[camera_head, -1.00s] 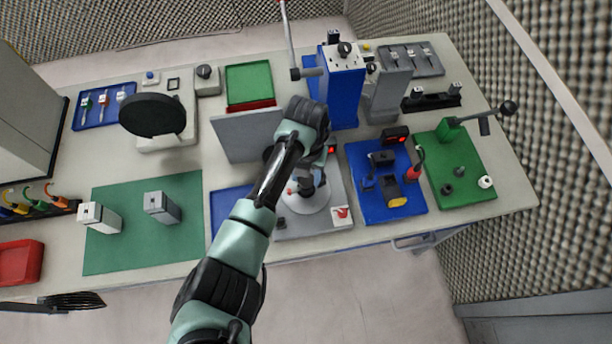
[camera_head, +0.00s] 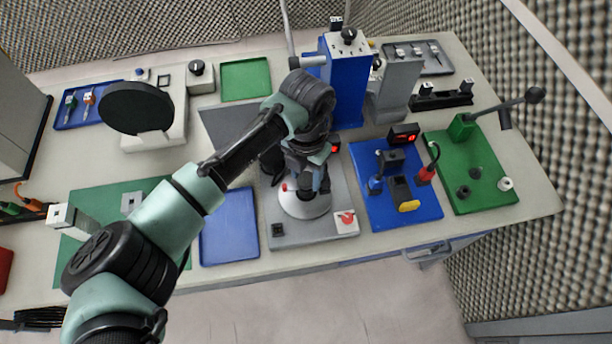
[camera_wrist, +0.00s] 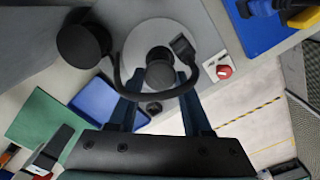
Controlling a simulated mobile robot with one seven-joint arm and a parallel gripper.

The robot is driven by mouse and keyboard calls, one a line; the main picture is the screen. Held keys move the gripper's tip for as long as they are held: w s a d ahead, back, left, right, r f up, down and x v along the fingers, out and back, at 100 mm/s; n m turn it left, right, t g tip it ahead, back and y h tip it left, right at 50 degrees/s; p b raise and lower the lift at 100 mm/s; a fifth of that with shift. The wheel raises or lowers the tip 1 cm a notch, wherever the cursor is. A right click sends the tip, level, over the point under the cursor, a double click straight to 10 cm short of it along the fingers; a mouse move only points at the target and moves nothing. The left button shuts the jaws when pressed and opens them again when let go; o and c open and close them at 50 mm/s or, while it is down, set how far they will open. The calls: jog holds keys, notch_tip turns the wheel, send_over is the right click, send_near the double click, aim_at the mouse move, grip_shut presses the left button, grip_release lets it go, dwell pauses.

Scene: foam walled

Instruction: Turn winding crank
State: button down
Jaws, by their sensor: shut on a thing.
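The winding crank shows in the wrist view as a dark round knob (camera_wrist: 160,73) over a pale disc (camera_wrist: 135,45), with a curved black arm passing around it. My gripper (camera_wrist: 160,84) has its two blue fingers on either side of the knob, shut on it. In the head view my gripper (camera_head: 312,182) points down over the white round disc (camera_head: 303,206) on a grey base plate (camera_head: 285,238). My own wrist hides the crank in that view.
A blue board (camera_head: 412,212) with black fixtures and a green board (camera_head: 489,195) with a lever lie right. A tall blue column (camera_head: 349,90) stands behind. An empty blue tray (camera_head: 229,232) lies left.

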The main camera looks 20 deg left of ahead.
aim_at(306, 179)
jog(key=shift+w+r, duration=0.1)
dwell(0.3)
jog(key=shift+c, duration=1.7)
grip_release()
notch_tip(306, 179, up, 13)
jog(key=b, duration=0.2)
